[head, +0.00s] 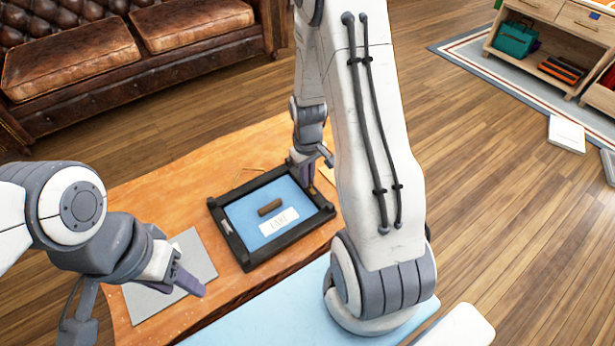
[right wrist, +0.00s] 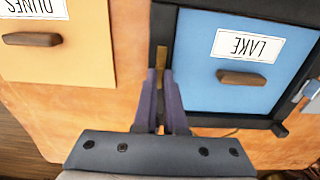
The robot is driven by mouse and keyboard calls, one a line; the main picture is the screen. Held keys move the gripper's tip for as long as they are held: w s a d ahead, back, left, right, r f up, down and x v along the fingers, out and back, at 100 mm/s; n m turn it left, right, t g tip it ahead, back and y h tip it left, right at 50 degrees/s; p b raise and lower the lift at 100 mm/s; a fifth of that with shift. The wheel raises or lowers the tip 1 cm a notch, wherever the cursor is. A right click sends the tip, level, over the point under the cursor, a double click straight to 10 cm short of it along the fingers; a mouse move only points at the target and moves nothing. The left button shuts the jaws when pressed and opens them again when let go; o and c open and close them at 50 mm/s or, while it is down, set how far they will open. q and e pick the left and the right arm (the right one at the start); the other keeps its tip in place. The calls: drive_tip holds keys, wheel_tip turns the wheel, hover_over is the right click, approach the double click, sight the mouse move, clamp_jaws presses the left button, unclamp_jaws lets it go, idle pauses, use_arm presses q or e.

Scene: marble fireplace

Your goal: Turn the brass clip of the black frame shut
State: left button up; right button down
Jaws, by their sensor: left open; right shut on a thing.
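The black frame (head: 243,250) lies flat on the wooden table around a blue panel (head: 242,213) with a LAKE label and a brown handle. My right gripper (head: 308,180) is at the frame's right side in the head view, shut on the brass clip (head: 313,190). In the right wrist view its fingers (right wrist: 165,78) come together at the frame's side bar (right wrist: 160,20) and mostly hide the clip (right wrist: 161,57). I cannot tell the clip's angle. My left gripper (head: 190,284) is open and empty over a grey sheet (head: 196,250), apart from the frame.
A silver clip (head: 226,227) is on the frame's opposite side. An orange DUNES panel (right wrist: 70,62) with a brown handle lies beside the frame in the right wrist view. My right arm hides part of the table in the head view. A leather sofa (head: 100,60) stands behind.

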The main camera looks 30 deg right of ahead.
drive_tip(key=m+p, duration=0.2)
drive_tip(key=m, duration=0.1)
drive_tip(key=shift+r+p, duration=0.2)
drive_tip(key=shift+p, duration=0.2)
drive_tip(key=m+p, duration=0.3)
drive_tip(key=m, duration=0.2)
drive_tip(key=shift+m, duration=0.4)
drive_tip(key=m+p, duration=0.3)
drive_tip(key=m, duration=0.2)
drive_tip(key=shift+f+m+p, duration=0.15)
drive_tip(key=shift+m+p, duration=0.9)
drive_tip(key=shift+m, duration=0.95)
drive_tip(key=c, duration=1)
unclamp_jaws()
